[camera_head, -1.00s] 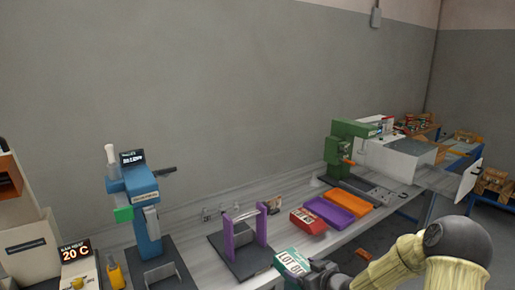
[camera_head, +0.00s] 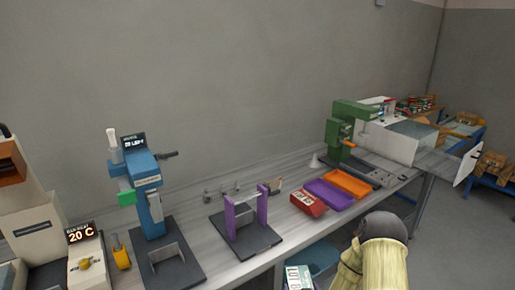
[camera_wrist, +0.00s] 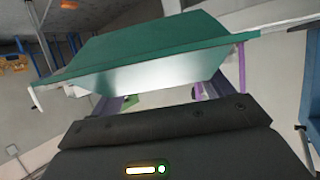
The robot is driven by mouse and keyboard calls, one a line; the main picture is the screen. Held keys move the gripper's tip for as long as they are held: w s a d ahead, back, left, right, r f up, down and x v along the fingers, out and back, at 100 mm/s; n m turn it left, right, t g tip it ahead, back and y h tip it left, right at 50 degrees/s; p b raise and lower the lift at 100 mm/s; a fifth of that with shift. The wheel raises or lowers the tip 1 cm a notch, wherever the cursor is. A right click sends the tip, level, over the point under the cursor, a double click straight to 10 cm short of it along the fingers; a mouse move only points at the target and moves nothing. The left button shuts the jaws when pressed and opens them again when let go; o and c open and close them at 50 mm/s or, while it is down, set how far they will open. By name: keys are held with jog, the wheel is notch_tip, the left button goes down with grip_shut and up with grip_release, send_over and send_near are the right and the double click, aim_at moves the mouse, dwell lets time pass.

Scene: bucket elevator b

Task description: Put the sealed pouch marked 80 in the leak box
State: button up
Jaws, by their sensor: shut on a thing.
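The sealed pouch is green with a white label; its label (camera_head: 298,277) shows at the bottom edge of the head view, with "LOT" and a partly cut number. In the wrist view the green pouch (camera_wrist: 150,52) spans the picture just beyond my gripper (camera_wrist: 172,122), which is shut on it. A pale, clear-sided box (camera_head: 412,140) with an open white door (camera_head: 468,164) stands at the far right end of the bench; it looks like the leak box. Its inside is too small to make out. My arm hides part of the bench front.
A purple-posted stand (camera_head: 246,238), a blue press (camera_head: 147,195) and a green machine (camera_head: 348,128) stand there too. Open floor lies right of the bench.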

jog(key=shift+s+d+f+m+h, duration=0.3)
jog(key=shift+s+d+f+h, duration=0.15)
jog(key=shift+s, duration=0.25)
jog(key=s+f, duration=0.4)
jog(key=f, duration=0.1)
jog(key=shift+s+f, duration=0.15)
dwell(1.2)
